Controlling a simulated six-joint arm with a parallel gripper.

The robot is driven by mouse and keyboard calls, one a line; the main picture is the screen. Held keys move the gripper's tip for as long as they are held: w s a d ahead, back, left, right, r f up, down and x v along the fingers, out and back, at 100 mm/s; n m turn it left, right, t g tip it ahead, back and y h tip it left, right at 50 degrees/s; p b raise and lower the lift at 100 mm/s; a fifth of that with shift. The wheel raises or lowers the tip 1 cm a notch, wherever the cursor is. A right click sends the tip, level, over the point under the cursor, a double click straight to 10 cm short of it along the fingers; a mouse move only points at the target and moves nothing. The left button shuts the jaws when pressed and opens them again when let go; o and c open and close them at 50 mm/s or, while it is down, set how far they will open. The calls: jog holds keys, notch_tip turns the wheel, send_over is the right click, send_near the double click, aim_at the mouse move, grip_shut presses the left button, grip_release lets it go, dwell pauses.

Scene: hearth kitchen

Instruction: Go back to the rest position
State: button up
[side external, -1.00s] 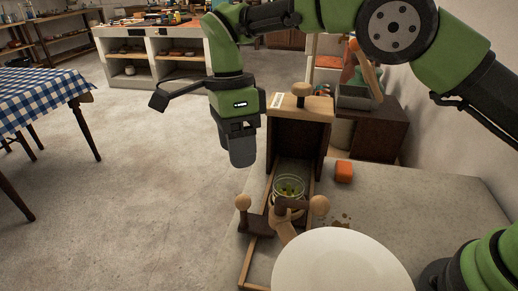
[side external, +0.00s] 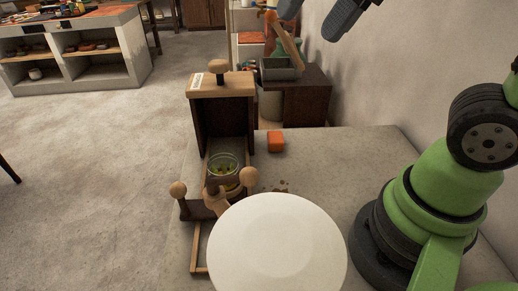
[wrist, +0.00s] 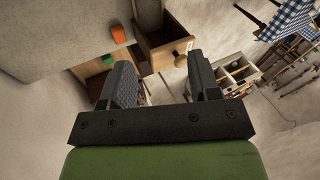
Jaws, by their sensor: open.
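My gripper (side external: 318,12) shows at the top edge of the side view, with only its dark fingers in frame. It is high above the counter and apart from everything. In the wrist view my gripper (wrist: 160,75) has its two fingers spread wide with nothing held between them. The rest of my arm above the gripper is mostly out of the side view.
A white round plate (side external: 277,250) is in front. A wall stands at right.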

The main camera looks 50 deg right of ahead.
jog(key=s+d+f+n+t, duration=0.2)
jog(key=s+n, duration=0.1)
jog(key=s, duration=0.3)
jog(key=shift+f, duration=0.3)
